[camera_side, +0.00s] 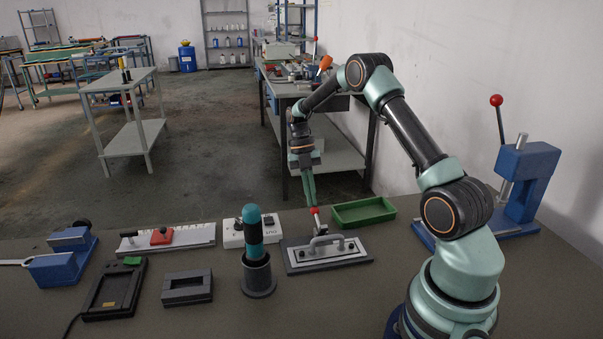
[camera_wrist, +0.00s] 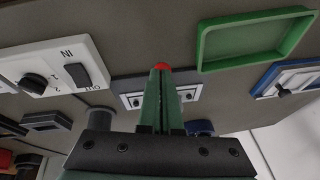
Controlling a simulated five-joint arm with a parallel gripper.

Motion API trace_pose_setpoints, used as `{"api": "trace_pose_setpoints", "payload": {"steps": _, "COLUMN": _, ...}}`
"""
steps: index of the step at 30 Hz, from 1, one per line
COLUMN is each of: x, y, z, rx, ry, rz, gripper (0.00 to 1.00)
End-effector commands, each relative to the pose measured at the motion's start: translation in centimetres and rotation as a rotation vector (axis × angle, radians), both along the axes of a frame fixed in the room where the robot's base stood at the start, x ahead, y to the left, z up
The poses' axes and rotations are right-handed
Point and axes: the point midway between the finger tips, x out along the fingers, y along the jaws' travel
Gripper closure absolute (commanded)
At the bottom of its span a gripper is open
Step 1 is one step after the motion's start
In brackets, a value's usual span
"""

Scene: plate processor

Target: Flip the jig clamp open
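The jig (camera_side: 327,257) is a dark base with a light plate on the bench; it also shows in the wrist view (camera_wrist: 128,84), partly hidden behind my fingers. The clamp on it has a grey bar (camera_side: 327,239) lying across the plate and a lever with a red tip (camera_side: 315,211) standing up at the back. My gripper (camera_side: 311,203) points down with its green fingers together, just above the red tip. In the wrist view the red tip (camera_wrist: 161,66) shows at the ends of the fingers; I cannot tell if they touch it.
A green tray (camera_side: 363,212) lies behind and right of the jig. A white switch box (camera_side: 232,238) and a teal-handled tool in a black holder (camera_side: 258,277) stand to the left. A blue press (camera_side: 523,190) stands far right. Bare bench lies in front of the jig.

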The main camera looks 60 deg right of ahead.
Motion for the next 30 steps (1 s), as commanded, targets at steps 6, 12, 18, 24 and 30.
{"api": "trace_pose_setpoints", "payload": {"steps": 6, "x": -0.3, "y": 0.8, "z": 1.5, "rx": 0.0, "ry": 0.006, "rz": 0.002, "gripper": 1.0}}
{"api": "trace_pose_setpoints", "payload": {"steps": 12, "x": 0.1, "y": 1.0, "z": 4.0, "rx": -0.006, "ry": 0.004, "rz": 0.002, "gripper": 1.0}}
{"api": "trace_pose_setpoints", "payload": {"steps": 18, "x": 1.5, "y": -0.2, "z": 5.2, "rx": -0.003, "ry": 0.003, "rz": 0.001, "gripper": 1.0}}
{"api": "trace_pose_setpoints", "payload": {"steps": 24, "x": 2.9, "y": -1.5, "z": 6.3, "rx": -0.001, "ry": 0.0, "rz": -0.001, "gripper": 1.0}}
{"api": "trace_pose_setpoints", "payload": {"steps": 30, "x": 4.0, "y": -2.4, "z": 7.2, "rx": 0.001, "ry": -0.001, "rz": -0.002, "gripper": 1.0}}
